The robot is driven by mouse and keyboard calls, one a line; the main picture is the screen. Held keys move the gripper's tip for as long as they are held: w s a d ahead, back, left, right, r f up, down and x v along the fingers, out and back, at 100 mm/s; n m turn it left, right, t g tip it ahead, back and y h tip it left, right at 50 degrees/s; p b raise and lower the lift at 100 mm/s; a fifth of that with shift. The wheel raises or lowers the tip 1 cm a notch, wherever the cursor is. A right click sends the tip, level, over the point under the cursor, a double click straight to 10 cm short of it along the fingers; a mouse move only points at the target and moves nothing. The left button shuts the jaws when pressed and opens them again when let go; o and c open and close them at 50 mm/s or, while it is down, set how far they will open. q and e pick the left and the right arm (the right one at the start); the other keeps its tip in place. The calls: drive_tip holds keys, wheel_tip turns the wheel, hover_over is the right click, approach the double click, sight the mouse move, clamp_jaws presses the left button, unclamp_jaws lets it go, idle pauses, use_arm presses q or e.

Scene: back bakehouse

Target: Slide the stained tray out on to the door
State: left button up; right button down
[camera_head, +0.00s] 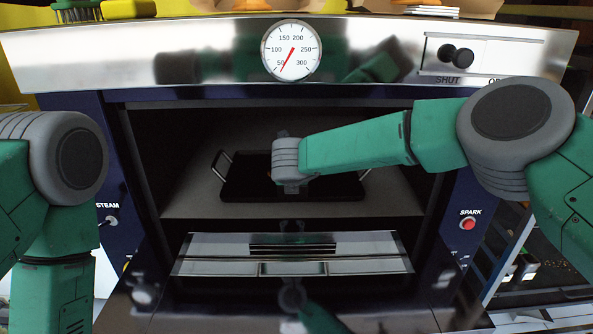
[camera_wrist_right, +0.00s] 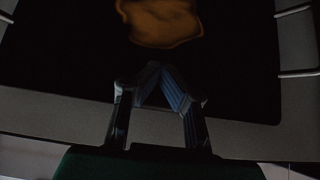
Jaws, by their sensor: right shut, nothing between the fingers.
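The black tray (camera_head: 330,188) lies on the pale oven floor, with a wire handle at each end. Its orange-brown stain (camera_wrist_right: 160,20) shows clearly in the right wrist view, and the dark tray surface (camera_wrist_right: 60,50) surrounds it. My right gripper (camera_wrist_right: 153,68) is shut and empty, its fingertips over the tray near its front edge, just short of the stain. Whether it touches the tray I cannot tell. In the head view my right wrist hides part of the tray. The oven door (camera_head: 385,305) appears folded down in front, dark and reflective. My left gripper is out of view.
The oven opening has dark side walls. A metal strip (camera_head: 210,255) with slots lies below the oven floor. Above are a dial (camera_head: 291,50) and a slider knob (camera_head: 456,56) at SHUT. A red SPARK button (camera_head: 467,224) is on the right. The door's visible surface is clear.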

drive_tip(key=shift+s+f+b, duration=0.15)
drive_tip(key=shift+s+b, duration=0.4)
drive_tip(key=shift+s, duration=4.3)
drive_tip(key=shift+s+f+b, duration=0.1)
drive_tip(key=shift+s+b, duration=0.45)
drive_tip(key=shift+s, duration=11.6)
drive_tip(key=shift+w, duration=0.15)
drive_tip(key=shift+w+r, duration=0.15)
drive_tip(key=shift+w, duration=0.4)
drive_tip(key=shift+r+p, duration=2.55)
drive_tip(key=shift+r, duration=0.6)
drive_tip(key=s+r+p, duration=0.4)
drive_tip(key=s+r, duration=0.1)
drive_tip(key=s, duration=0.5)
drive_tip(key=shift+w+f, duration=0.1)
drive_tip(key=shift+f, duration=0.05)
